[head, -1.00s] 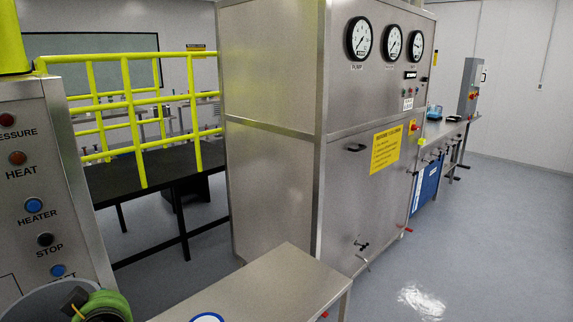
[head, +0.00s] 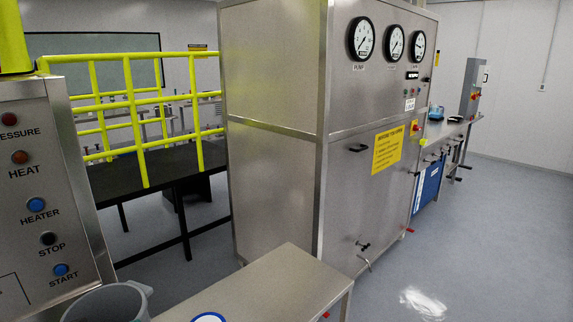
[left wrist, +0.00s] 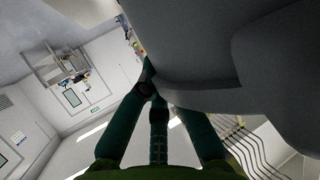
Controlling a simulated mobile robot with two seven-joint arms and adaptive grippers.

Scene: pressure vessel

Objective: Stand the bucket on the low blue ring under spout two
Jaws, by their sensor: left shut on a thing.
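The grey bucket (head: 105,304) shows at the bottom left of the head view, cut off by the frame's lower edge. It fills much of the left wrist view (left wrist: 205,45). My left gripper (left wrist: 150,80), with dark green fingers, is shut on the bucket at its edge; the exact grip is partly hidden. It is out of the head view. A blue ring (head: 207,317) with a pale middle lies on the low steel table, mostly cut off by the lower edge. The bucket is left of it and apart. I cannot identify spout two. My right gripper is not in view.
The low steel table (head: 285,280) has a bare top beyond the ring. A steel cabinet (head: 275,180) with gauges and a small tap (head: 362,245) stands behind it. A button panel (head: 38,170) is close on the left. Grey floor (head: 480,240) is free on the right.

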